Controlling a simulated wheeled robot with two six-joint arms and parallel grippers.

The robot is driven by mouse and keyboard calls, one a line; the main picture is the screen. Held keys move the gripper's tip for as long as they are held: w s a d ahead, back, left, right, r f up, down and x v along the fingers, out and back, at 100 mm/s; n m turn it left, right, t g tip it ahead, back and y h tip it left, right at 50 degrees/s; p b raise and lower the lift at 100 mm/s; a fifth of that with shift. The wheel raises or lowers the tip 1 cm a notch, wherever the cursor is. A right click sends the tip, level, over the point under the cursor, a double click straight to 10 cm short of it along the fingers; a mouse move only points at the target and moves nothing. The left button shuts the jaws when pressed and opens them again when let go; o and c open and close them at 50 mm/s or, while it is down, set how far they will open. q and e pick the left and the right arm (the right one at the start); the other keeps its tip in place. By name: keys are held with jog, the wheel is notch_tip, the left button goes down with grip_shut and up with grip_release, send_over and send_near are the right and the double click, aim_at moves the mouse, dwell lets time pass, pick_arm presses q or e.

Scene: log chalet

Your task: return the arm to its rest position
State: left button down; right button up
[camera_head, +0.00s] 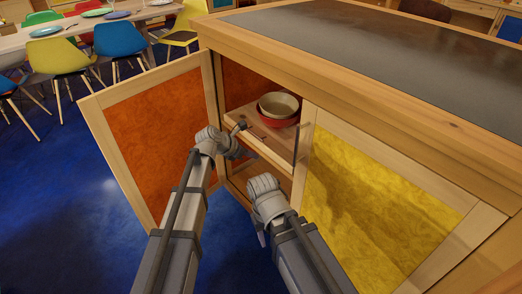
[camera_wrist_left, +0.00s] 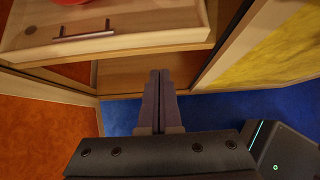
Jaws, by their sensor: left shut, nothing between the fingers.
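My left arm comes in from the left in the head view, and its gripper (camera_head: 240,152) is in front of the cabinet's open left side. In the left wrist view its two dark fingers (camera_wrist_left: 160,78) are together with nothing between them. They point toward the cabinet's lower opening, just below a wooden shelf front (camera_wrist_left: 150,40) with a metal handle (camera_wrist_left: 84,35), and appear clear of it. My right arm (camera_head: 268,190) is folded in front of the cabinet in the head view. Its fingers are hidden or too small to tell their state.
The cabinet's orange-panelled door (camera_head: 160,130) stands open to the left. Its yellow-panelled door (camera_head: 370,195) is at the right. Stacked bowls (camera_head: 279,108) sit on the shelf inside. Chairs (camera_head: 58,56) and a laid table (camera_head: 14,42) stand at the back left; blue floor (camera_head: 60,190) is clear.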

pick_arm(q)
jog(key=shift+p+v, duration=0.65)
jog(key=shift+v, duration=0.9)
pick_arm(e)
jog(key=shift+r, duration=1.05)
pick_arm(q)
jog(key=shift+s+f, duration=0.1)
jog(key=s+a+f+m+g+y, duration=0.2)
jog(key=s+a+f+m+y, duration=0.15)
jog(key=s+a+m, duration=0.65)
jog(key=s+a+f+m+g+y, duration=0.3)
jog(key=s+a+m, duration=0.4)
jog(key=s+m, duration=0.55)
jog(key=s+d+r+m+p, duration=0.1)
jog(key=d+r+m+p, duration=0.1)
jog(key=r+p, duration=0.5)
jog(key=s+d+r+m+y+p, duration=0.1)
jog(key=s+d+r+m+p, duration=0.1)
jog(key=d+r+p, duration=0.3)
jog(key=s+d+r+m+y+p, duration=0.1)
jog(key=s+d+r+m+p, duration=0.1)
jog(key=r+p, duration=0.9)
jog(key=shift+d+r, duration=0.3)
jog(key=shift+d, duration=0.6)
pick_arm(e)
notch_tip(320, 180, up, 23)
jog(key=shift+r, duration=0.15)
